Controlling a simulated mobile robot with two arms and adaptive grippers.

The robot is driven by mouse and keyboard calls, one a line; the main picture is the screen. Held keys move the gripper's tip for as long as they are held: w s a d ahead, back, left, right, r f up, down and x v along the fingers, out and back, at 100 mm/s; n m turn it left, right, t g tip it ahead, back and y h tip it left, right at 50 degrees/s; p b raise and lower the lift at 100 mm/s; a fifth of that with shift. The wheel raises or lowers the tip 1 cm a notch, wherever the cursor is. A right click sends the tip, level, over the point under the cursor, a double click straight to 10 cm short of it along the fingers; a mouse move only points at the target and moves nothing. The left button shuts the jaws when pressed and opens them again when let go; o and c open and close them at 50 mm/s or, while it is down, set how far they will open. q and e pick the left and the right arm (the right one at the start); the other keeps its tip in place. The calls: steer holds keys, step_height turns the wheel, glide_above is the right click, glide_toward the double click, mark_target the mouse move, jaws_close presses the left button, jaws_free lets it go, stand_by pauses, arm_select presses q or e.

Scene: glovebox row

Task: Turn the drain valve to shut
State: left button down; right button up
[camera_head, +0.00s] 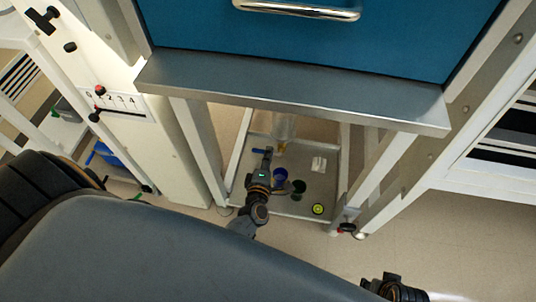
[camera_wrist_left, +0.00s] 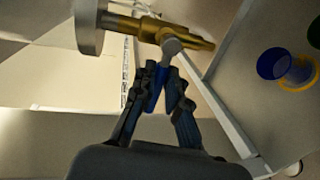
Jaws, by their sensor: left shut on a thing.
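The drain valve shows in the left wrist view as a brass body (camera_wrist_left: 150,27) with a grey stem and a blue lever (camera_wrist_left: 157,80). The lever points down from the stem, roughly across the brass pipe. My left gripper (camera_wrist_left: 165,90) is shut on the blue lever, with one finger on each side of it. In the head view my left gripper (camera_head: 267,155) is under the cabinet, left of the clear vessel (camera_head: 284,125) above the valve. The gripper partly hides the lever there. Part of my right arm shows at the bottom right; its fingers cannot be made out.
The steel ledge (camera_head: 290,98) of the blue cabinet (camera_head: 300,45) overhangs the work spot. Below are a grey shelf (camera_head: 299,207), a blue cup (camera_head: 280,174), a dark green cup (camera_head: 299,186) and a yellow-green round thing (camera_head: 318,209). White frame legs stand on both sides.

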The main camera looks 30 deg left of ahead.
arm_select(q)
steer(key=shift+d, duration=0.1)
steer(key=c, duration=1.4)
jaws_free()
steer(key=shift+o, duration=0.2)
steer(key=v, duration=1.2)
